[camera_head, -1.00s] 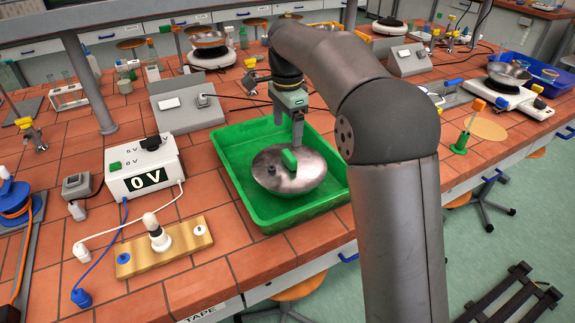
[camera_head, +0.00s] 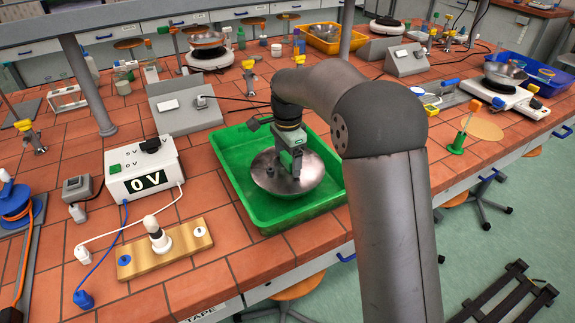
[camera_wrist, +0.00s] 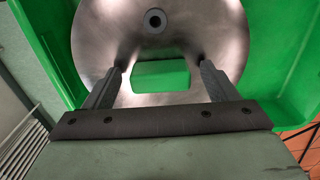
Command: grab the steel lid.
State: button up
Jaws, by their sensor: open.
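The steel lid (camera_head: 268,184) is a round, shiny disc in the green tray (camera_head: 300,213). In the wrist view the lid (camera_wrist: 105,28) carries a small dark knob (camera_wrist: 154,20) and a green block-like grip (camera_wrist: 160,74). My gripper (camera_head: 294,174) is low over the lid, pointing down, and hides part of it. In the wrist view my gripper (camera_wrist: 160,68) is open, with one finger on each side of the green grip and a gap at both sides. I cannot tell how far the fingertips are above the lid.
The tray walls surround the lid closely. Left of the tray stand a white 0 V power supply (camera_head: 145,170) and a wooden lamp board (camera_head: 190,238) with cables. A grey sloped box (camera_head: 185,110) is behind. A hot plate (camera_head: 503,92) stands at the right.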

jog(key=c, duration=1.1)
